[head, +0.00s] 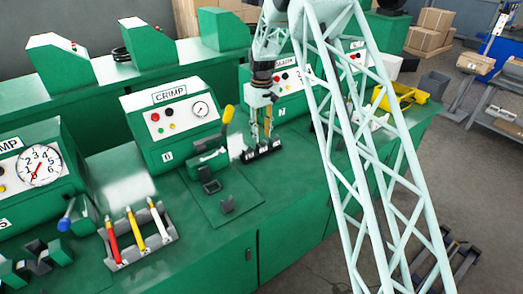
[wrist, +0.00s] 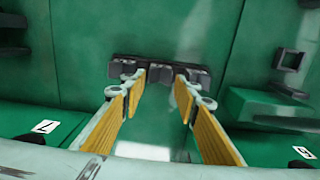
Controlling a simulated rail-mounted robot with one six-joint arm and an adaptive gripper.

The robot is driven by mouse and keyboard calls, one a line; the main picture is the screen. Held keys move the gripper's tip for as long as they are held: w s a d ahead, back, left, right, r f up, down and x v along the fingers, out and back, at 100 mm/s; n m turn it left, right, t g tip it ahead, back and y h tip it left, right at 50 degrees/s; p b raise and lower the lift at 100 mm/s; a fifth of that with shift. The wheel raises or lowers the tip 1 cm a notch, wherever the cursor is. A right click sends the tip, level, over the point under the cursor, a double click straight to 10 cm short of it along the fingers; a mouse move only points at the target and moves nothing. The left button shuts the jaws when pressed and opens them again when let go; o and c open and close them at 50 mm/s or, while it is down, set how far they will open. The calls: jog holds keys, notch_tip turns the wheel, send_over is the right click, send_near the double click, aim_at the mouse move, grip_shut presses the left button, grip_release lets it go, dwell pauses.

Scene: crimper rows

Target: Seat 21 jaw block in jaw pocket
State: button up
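A dark rack (head: 262,150) with several dark jaw blocks lies on the green bench, right of the crimp machine. In the wrist view the blocks (wrist: 158,74) sit in a row at the top middle; I cannot read which is 21. My gripper (head: 262,136) points down over the rack. In the wrist view its yellow-padded fingers (wrist: 160,90) are spread with nothing between them, and the tips appear near the blocks; contact cannot be told. A dark square socket (head: 210,186), possibly the jaw pocket, is in front of the crimp machine (head: 174,118).
A yellow-ended lever (head: 228,114) stands close left of my gripper. A grey holder (head: 140,238) with red, yellow and white-handled tools is at front left. A yellow bin (head: 400,98) is at right. Bare bench lies in front of the rack.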

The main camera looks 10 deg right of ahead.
aim_at(262, 146)
jog(key=shift+f, duration=0.45)
jog(key=shift+f, duration=0.1)
jog(key=shift+f+b, duration=0.45)
jog(key=shift+f, duration=2.05)
jog(key=shift+c, duration=0.5)
jog(key=c, duration=0.6)
